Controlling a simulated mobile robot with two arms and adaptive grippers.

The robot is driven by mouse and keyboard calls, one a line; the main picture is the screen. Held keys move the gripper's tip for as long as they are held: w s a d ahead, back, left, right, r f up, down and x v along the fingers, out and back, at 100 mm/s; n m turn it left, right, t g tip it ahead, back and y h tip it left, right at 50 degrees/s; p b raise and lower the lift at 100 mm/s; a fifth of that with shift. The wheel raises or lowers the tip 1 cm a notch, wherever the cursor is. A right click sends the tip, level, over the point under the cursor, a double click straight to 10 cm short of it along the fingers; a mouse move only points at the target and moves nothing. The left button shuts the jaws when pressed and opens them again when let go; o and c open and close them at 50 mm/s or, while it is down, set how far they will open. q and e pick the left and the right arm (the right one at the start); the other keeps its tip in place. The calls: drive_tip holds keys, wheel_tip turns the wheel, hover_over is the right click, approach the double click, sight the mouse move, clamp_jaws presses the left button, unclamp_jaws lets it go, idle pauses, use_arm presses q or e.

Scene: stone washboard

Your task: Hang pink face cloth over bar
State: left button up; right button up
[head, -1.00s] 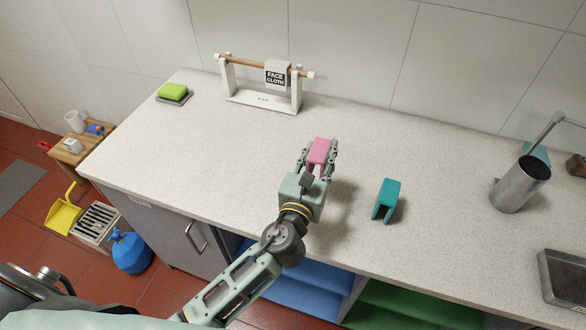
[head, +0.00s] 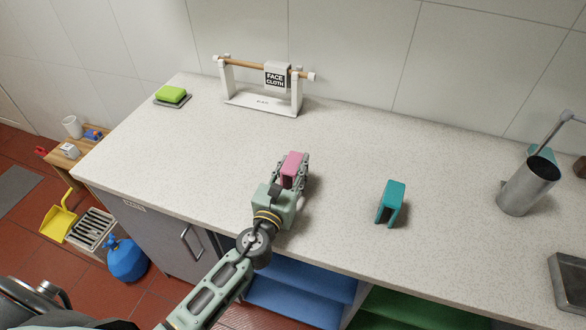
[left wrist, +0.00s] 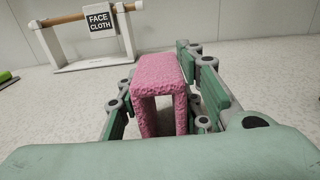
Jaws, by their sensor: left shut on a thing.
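The pink face cloth (head: 293,166) is a folded, upside-down U shape held in my left gripper (head: 294,172) above the counter. In the left wrist view the pink cloth (left wrist: 160,88) sits between the two fingers, which are shut on it, with its open side down. The bar (head: 248,64) is a wooden rod on a white stand (head: 262,104) at the back of the counter, ahead and to the left of my gripper. A "FACE CLOTH" label (head: 275,75) hangs on the bar's right half. The bar also shows at the upper left of the left wrist view (left wrist: 68,20).
A teal folded cloth (head: 392,198) stands on the counter to the right. A green sponge (head: 171,94) lies on a dish at the left back. A metal cup (head: 524,188) and a grey tray (head: 573,280) are at the far right. The counter between gripper and stand is clear.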

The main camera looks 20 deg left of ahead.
use_arm(q)
drive_tip(key=o, duration=1.1)
drive_tip(key=shift+f, duration=0.1)
drive_tip(key=shift+o, duration=0.2)
drive_tip(key=shift+s+r, duration=0.1)
drive_tip(key=shift+r, duration=0.1)
drive_tip(key=s+b, duration=0.1)
drive_tip(key=s, duration=0.4)
drive_tip(key=s+b, duration=0.1)
drive_tip(key=s, duration=0.4)
drive_tip(key=shift+s+a+f+b, duration=0.15)
drive_tip(key=shift+s+b, duration=0.15)
drive_tip(key=shift+s, duration=0.65)
